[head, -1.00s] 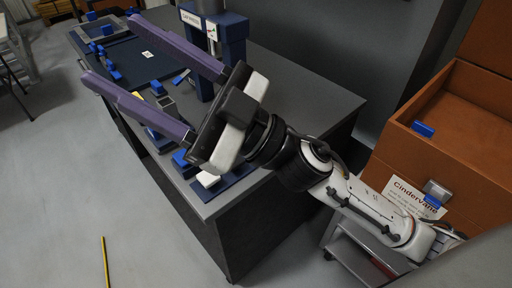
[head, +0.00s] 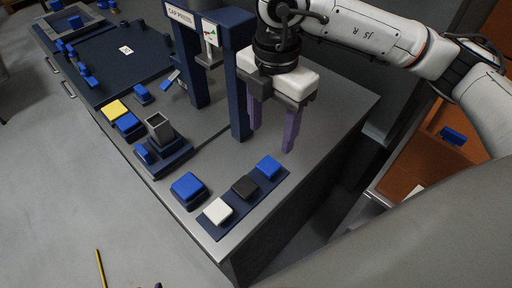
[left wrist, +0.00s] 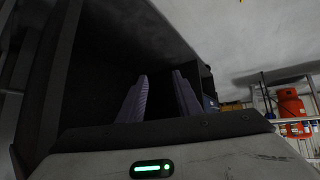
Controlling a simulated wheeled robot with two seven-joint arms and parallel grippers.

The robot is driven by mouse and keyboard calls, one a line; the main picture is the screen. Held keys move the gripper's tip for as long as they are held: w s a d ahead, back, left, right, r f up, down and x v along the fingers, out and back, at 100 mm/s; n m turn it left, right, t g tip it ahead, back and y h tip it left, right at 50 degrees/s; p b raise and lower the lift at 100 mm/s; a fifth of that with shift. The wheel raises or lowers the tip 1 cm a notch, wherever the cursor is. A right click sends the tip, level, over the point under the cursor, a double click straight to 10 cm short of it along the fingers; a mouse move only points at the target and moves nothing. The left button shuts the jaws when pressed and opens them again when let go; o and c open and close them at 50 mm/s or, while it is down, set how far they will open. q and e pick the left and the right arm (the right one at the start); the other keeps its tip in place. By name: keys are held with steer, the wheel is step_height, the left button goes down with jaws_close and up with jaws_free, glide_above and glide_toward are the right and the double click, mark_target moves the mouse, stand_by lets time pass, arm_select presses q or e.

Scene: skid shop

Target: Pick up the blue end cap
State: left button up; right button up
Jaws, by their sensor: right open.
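A blue end cap (head: 268,166) lies at the far end of a narrow navy strip tray (head: 233,221), beside a black cap (head: 245,187) and a white cap (head: 218,211). My right gripper (head: 271,137) points down with its purple fingers apart and nothing between them. In the head view it appears just beyond the blue cap, and I see no contact. My left gripper is out of the head view. In the left wrist view its two purple fingers (left wrist: 160,95) stand apart with nothing between them.
A navy cap press (head: 240,100) stands close by the right gripper. A grey square tube in a fixture (head: 163,165), a blue block (head: 188,189) and a yellow block (head: 116,110) lie along the bench's front edge. An orange-brown bin (head: 408,170) is at the right.

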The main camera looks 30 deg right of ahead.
glide_above(269, 165)
step_height(269, 165, down, 4)
steer(key=shift+s+d+f, duration=0.1)
steer(key=shift+s+d, duration=0.05)
step_height(269, 165, down, 5)
steer(key=shift+p, duration=0.45)
steer(key=shift+a+f, duration=0.15)
steer(key=shift+a, duration=0.05)
steer(key=c, duration=1)
arm_select(q)
steer(key=s, duration=0.2)
steer(key=shift+s+f, duration=0.15)
steer(key=shift+s, duration=0.2)
arm_select(e)
steer(key=shift+c, duration=0.7)
